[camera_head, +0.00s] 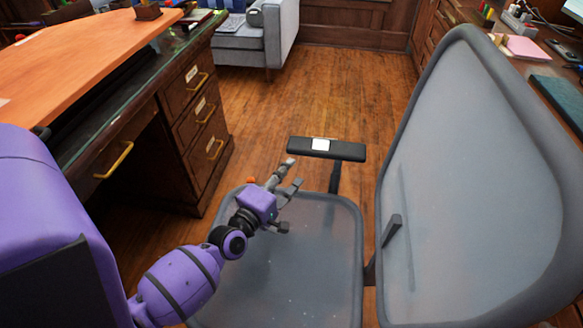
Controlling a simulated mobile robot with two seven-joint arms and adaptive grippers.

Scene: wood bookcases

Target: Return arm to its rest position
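My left arm comes in from the left, purple with dark joints, and reaches over the seat of a grey office chair (320,270). My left gripper (294,173) is above the far part of the seat, just short of the chair's black armrest (348,151). Its grey fingers are apart and nothing shows between them. My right arm and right gripper are not in view.
A wooden desk (150,130) with drawers stands at the left. The chair's tall backrest (470,190) fills the right side. A grey sofa (250,45) stands at the back. A second desk (480,12) with items is at the upper right. The wooden floor (330,90) between is clear.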

